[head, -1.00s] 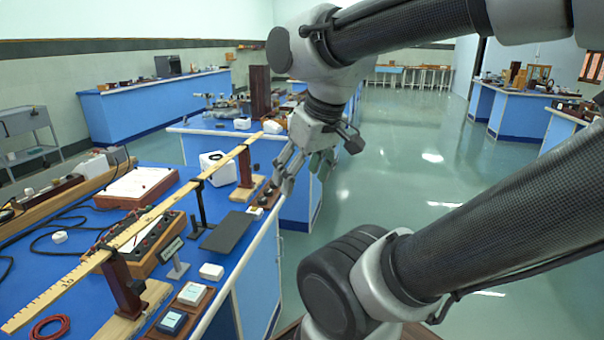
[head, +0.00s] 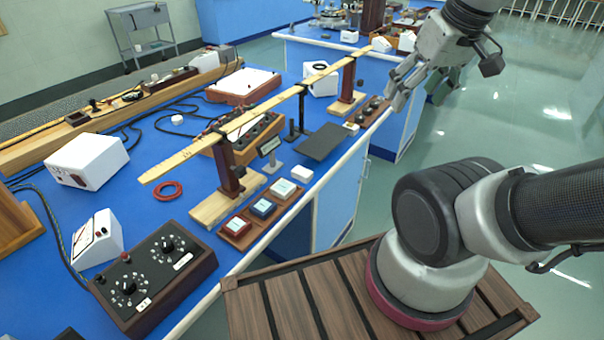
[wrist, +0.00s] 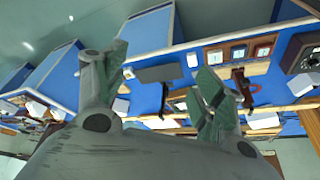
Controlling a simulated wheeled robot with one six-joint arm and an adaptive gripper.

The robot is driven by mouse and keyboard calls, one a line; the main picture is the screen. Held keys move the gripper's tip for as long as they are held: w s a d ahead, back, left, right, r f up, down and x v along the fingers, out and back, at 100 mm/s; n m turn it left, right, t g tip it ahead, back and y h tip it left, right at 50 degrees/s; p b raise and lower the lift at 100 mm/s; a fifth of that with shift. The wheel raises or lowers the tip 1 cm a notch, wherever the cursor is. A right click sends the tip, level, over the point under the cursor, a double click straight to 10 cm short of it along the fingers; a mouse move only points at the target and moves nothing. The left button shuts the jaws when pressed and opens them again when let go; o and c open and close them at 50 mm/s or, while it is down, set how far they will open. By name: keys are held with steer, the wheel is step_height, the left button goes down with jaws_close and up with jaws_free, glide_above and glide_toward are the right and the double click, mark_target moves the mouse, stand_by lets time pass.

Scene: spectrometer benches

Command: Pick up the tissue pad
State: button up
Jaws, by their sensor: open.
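A small white block (head: 302,174), which looks like the tissue pad, lies on the blue bench near its front edge, between a dark flat plate and a wooden tray. It also shows in the wrist view as a small white block (wrist: 192,60) between and beyond my fingers. My gripper (head: 420,88) is open and empty, up and to the right of the block in the head view, well apart from it. Its spread fingers also show in the wrist view (wrist: 160,68). Another small white piece (head: 177,119) lies farther back among black cables.
The dark plate (head: 325,142) lies behind the block. The wooden tray (head: 236,228) with several small square cases is in front. A long wooden rule (head: 255,112) on stands runs above the bench. A dial box (head: 160,270) is at front left. Open floor lies right.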

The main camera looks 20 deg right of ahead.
steer(key=shift+w+a+f, duration=0.1)
steer(key=shift+a+f, duration=0.05)
steer(key=shift+a, duration=0.1)
steer(key=c, duration=0.5)
steer(key=w+a+f+n+g, duration=0.1)
steer(key=w+f, duration=0.1)
steer(key=f, duration=0.1)
steer(key=w+a+f+n+g, duration=0.1)
steer(key=w+a+f+g, duration=0.2)
steer(key=w+a+f, duration=0.1)
steer(key=f, duration=0.1)
steer(key=shift+w+a+f+n, duration=0.2)
steer(key=shift+w+f+n, duration=0.05)
steer(key=shift+f+n, duration=0.15)
steer(key=shift+c, duration=0.7)
steer(key=n, duration=0.4)
glide_above(302, 171)
step_height(302, 171, down, 12)
steer(key=shift+w+d+f, duration=0.1)
steer(key=shift+w+f, duration=0.05)
steer(key=shift+f, duration=0.05)
step_height(302, 171, down, 8)
steer(key=shift+r, duration=0.25)
